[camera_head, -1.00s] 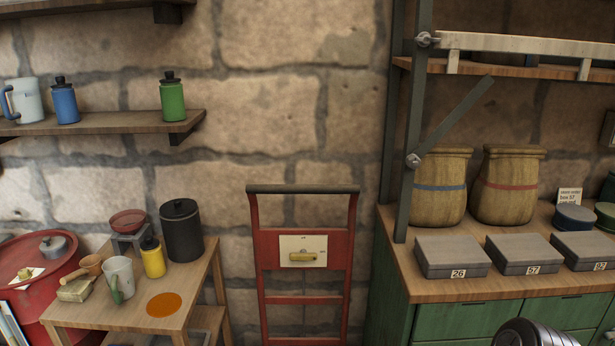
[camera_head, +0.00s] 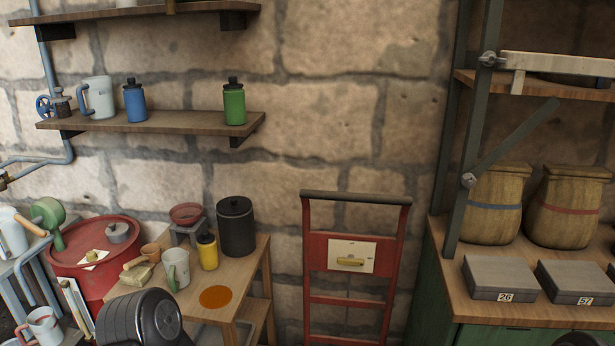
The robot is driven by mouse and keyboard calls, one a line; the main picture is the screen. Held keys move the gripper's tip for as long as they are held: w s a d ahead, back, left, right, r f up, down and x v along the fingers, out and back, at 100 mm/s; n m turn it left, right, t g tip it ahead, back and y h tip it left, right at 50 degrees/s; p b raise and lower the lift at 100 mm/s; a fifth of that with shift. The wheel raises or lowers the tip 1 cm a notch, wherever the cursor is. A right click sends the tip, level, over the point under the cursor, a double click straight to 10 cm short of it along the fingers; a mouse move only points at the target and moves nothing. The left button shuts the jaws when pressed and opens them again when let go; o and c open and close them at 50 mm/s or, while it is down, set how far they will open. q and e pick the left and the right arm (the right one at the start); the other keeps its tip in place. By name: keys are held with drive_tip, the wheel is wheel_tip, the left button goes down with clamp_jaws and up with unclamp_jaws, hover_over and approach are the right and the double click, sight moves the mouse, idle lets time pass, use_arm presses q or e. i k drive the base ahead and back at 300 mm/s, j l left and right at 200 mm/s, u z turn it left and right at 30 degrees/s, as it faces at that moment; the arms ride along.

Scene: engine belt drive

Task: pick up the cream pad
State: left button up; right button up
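No thing in view is clearly marked as the cream pad. A small yellowish-cream block (camera_head: 137,275) lies at the left end of the small wooden table (camera_head: 193,305). A flat cream piece (camera_head: 92,259) lies on the red drum (camera_head: 118,234), partly under a small brass-coloured part. I cannot tell whether either is the pad. Dark rounded parts of my arms (camera_head: 140,320) show at the bottom edge, but neither gripper is in view.
The table also holds a grey-green mug (camera_head: 176,269), yellow bottle (camera_head: 208,253), black canister (camera_head: 236,227), scale (camera_head: 187,225) and flat orange disc (camera_head: 215,297). A red hand truck (camera_head: 318,250) stands right of it. A green cabinet (camera_head: 436,285) with grey boxes (camera_head: 498,277) is further right.

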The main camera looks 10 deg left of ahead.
sight(137, 275)
drive_tip(key=u, duration=1.4)
drive_tip(key=i+j, duration=0.15)
drive_tip(key=i, duration=0.35)
drive_tip(key=i+j, duration=0.15)
drive_tip(key=i, duration=0.35)
drive_tip(key=z, duration=1.25)
drive_tip(key=i+j, duration=0.05)
